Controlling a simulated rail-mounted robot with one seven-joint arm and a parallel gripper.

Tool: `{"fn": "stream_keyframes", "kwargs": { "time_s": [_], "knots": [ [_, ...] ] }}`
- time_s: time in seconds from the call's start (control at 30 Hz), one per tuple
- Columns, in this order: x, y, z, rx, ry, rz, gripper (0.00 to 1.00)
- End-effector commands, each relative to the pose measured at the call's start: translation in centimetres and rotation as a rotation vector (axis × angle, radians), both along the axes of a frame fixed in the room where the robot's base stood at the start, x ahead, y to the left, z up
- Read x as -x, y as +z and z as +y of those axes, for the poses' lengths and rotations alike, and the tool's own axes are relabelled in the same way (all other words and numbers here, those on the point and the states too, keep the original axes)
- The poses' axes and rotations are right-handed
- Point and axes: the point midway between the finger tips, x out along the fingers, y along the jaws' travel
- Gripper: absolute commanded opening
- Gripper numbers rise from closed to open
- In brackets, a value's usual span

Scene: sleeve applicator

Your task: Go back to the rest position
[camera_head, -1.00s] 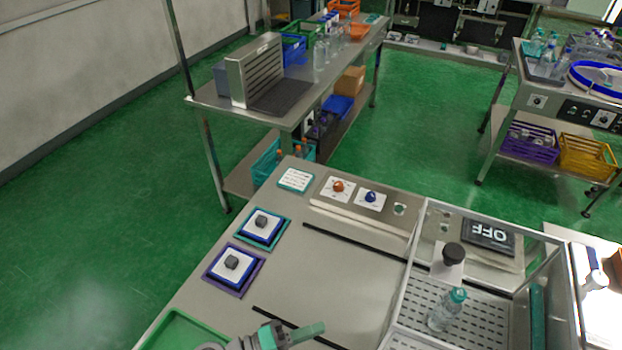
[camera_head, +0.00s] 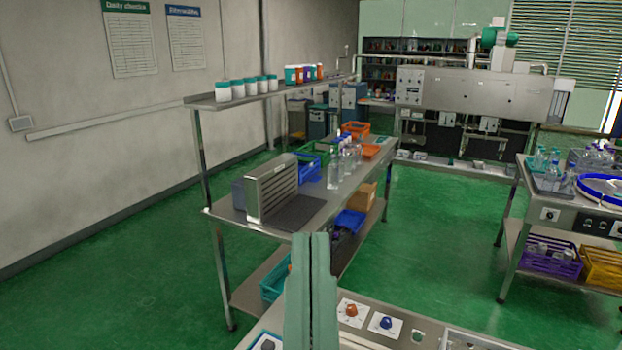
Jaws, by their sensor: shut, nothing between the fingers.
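My gripper (camera_head: 314,240) shows as two green fingers pointing up at the bottom centre of the head view. The fingers lie side by side, shut, with nothing held. They stand in front of the near worktop (camera_head: 425,325) and the rear steel bench. On the worktop, an orange knob (camera_head: 351,310) and a blue knob (camera_head: 386,323) on white plates show to the right of the gripper. Most of the worktop is below the picture.
A steel bench (camera_head: 287,222) behind holds bottles (camera_head: 334,168), a blue crate (camera_head: 306,165) and a vented metal box (camera_head: 272,188). Above it is a shelf (camera_head: 262,97) with jars. A cart (camera_head: 572,205) stands at the right. Green floor (camera_head: 440,215) lies open between them.

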Motion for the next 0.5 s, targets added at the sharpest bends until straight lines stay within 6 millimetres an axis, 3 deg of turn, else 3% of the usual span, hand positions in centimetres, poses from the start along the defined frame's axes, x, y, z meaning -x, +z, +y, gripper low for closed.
{"fn": "stream_keyframes", "kwargs": {
  "time_s": [0.03,0.1,0.3,0.4,0.5],
  "knots": [
    [-0.3,5.5,0.0,0.0,0.0,0.008,0.0],
    [-0.5,9.4,0.1,-0.001,0.0,0.015,0.0],
    [-0.6,19.6,0.2,-0.005,0.006,0.021,0.0],
    [-0.6,23.6,0.3,-0.007,0.009,0.023,0.0],
    [-0.6,26.2,0.3,-0.009,0.01,0.024,0.0]
  ]
}}
